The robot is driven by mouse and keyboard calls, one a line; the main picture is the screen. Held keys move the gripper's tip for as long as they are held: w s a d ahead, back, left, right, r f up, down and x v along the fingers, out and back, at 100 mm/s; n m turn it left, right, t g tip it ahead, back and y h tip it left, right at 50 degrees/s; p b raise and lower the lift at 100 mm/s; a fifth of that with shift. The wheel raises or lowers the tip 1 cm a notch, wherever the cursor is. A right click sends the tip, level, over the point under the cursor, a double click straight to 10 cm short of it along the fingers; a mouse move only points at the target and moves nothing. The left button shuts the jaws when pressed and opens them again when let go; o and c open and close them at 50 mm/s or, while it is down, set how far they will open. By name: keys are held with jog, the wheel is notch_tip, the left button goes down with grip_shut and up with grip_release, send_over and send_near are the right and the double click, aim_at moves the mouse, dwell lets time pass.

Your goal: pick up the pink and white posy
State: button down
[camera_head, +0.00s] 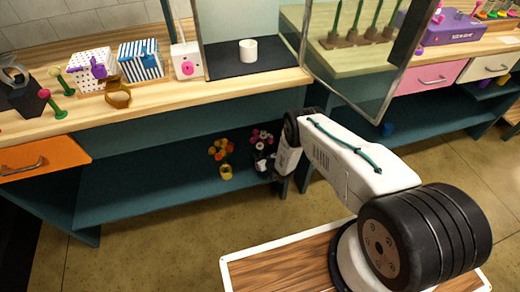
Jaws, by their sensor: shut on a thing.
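The pink and white posy (262,140) is low at the teal bench's lower shelf, with pink and white flower heads on top and its lower part dark. My gripper (268,166) is at its lower part, at the end of my white arm, and is shut on it. The fingers are small and partly hidden by the wrist. I cannot tell whether the posy still touches the shelf.
An orange and yellow posy (222,152) in a yellow pot stands just left of it. The wooden bench top (200,97) is above, with gift boxes (140,60) and a white cup (248,50). A glass door (362,60) hangs open above my arm. The shelf's left part is clear.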

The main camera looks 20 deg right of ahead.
aim_at(262, 136)
jog(key=shift+r, duration=0.1)
jog(key=shift+r, duration=8.45)
jog(key=shift+a, duration=0.1)
